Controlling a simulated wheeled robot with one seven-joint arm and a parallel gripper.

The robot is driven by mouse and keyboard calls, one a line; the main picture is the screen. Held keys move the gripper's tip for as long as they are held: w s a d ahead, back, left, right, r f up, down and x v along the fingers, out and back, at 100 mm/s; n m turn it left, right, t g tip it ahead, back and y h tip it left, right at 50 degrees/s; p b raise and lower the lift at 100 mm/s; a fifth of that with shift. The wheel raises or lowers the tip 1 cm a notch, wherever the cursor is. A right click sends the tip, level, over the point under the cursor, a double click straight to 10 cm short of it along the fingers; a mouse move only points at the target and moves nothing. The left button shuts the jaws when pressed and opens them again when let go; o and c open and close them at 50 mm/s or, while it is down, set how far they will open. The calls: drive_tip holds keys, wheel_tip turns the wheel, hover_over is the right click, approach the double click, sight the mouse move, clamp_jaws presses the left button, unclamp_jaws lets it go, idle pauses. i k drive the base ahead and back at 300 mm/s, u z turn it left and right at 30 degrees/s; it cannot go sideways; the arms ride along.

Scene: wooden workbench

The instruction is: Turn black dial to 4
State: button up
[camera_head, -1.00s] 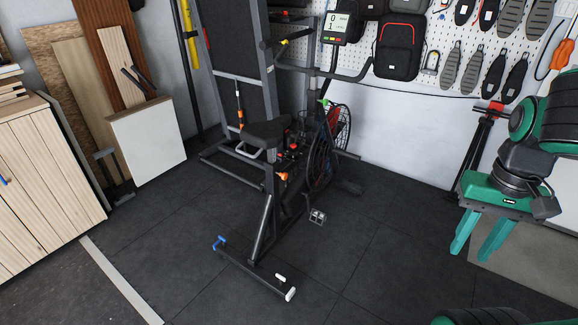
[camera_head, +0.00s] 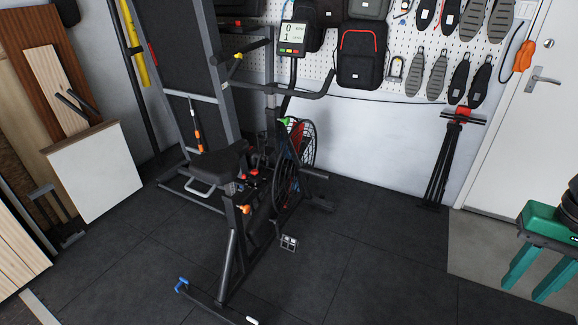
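The exercise bike (camera_head: 232,245) stands on the dark floor in the middle of the head view. Its display (camera_head: 292,36) shows a 0 above a 1. I cannot make out a black dial on it; the parts between the seat (camera_head: 218,163) and the wheel (camera_head: 295,165) are dark and small. A red knob (camera_head: 254,172) and an orange knob (camera_head: 243,209) show near the seat. My green gripper (camera_head: 525,289) is at the right edge, pointing down, with its two fingers apart and nothing between them. It is well to the right of the bike.
A dark rack (camera_head: 181,80) stands behind the bike. A black stand with a red top (camera_head: 441,160) leans by the wall, left of the white door (camera_head: 523,130). Boards (camera_head: 93,178) lean at the left. Floor between bike and gripper is clear.

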sight(254, 179)
drive_tip(key=z, duration=0.1)
drive_tip(key=i, duration=1.25)
drive_tip(key=u, duration=0.5)
